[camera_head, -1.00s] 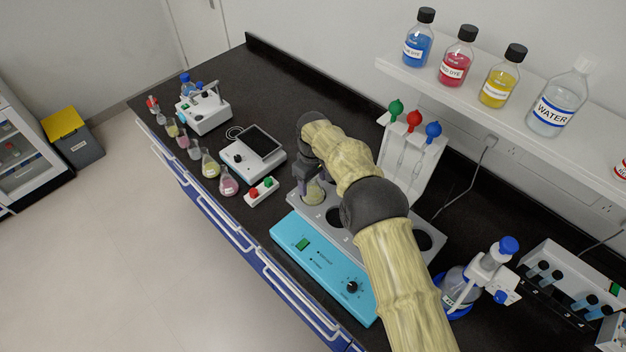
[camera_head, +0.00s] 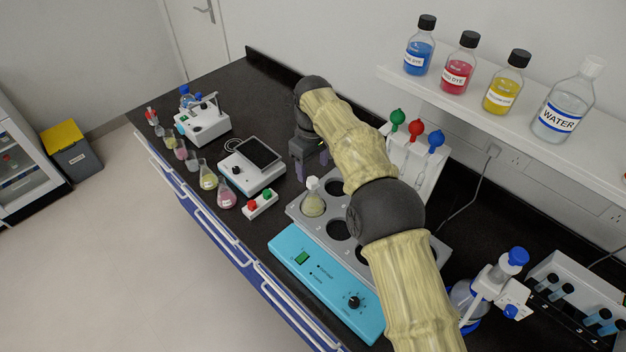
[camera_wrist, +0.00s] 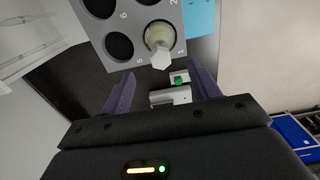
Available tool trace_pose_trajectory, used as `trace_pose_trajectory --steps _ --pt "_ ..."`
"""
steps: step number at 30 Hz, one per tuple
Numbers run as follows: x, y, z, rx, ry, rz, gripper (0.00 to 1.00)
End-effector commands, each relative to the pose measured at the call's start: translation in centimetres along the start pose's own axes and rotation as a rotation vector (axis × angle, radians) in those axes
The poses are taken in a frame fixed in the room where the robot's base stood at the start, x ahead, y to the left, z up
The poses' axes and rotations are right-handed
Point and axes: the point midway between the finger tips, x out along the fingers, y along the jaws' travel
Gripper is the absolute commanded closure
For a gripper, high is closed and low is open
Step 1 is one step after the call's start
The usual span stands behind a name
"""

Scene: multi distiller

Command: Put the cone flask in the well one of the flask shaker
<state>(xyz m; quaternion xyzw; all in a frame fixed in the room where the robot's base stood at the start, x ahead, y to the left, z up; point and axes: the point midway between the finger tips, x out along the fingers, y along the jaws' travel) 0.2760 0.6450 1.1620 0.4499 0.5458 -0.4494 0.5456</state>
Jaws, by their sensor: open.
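The cone flask (camera_head: 313,205), with pale yellow-green liquid and a white stopper, stands upright in a corner well of the flask shaker's grey rack (camera_head: 296,207). In the wrist view the flask (camera_wrist: 158,36) sits in the well beside the mark "1". The shaker's blue base (camera_head: 325,286) has a green switch and a black knob. My gripper (camera_head: 311,166) is open and empty, raised and apart from the flask, on its far side in the head view. In the wrist view both fingers of my gripper (camera_wrist: 162,74) are spread with nothing between them.
The other visible wells are empty. A red-green button box (camera_head: 261,204), a white device with a dark screen (camera_head: 252,164) and several flasks (camera_head: 208,177) stand to the left. A pipette stand (camera_head: 410,165) is behind my arm. A bottle shelf (camera_head: 480,95) hangs at the right.

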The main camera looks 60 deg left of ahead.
Motion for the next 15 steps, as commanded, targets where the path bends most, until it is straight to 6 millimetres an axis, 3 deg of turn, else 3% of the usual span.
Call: trace_pose_trajectory --steps 5,15 --pt "-1.14 -0.03 0.02 -0.001 0.000 0.000 0.39" --pt "-1.16 -0.03 0.03 0.000 -0.001 0.000 0.39"
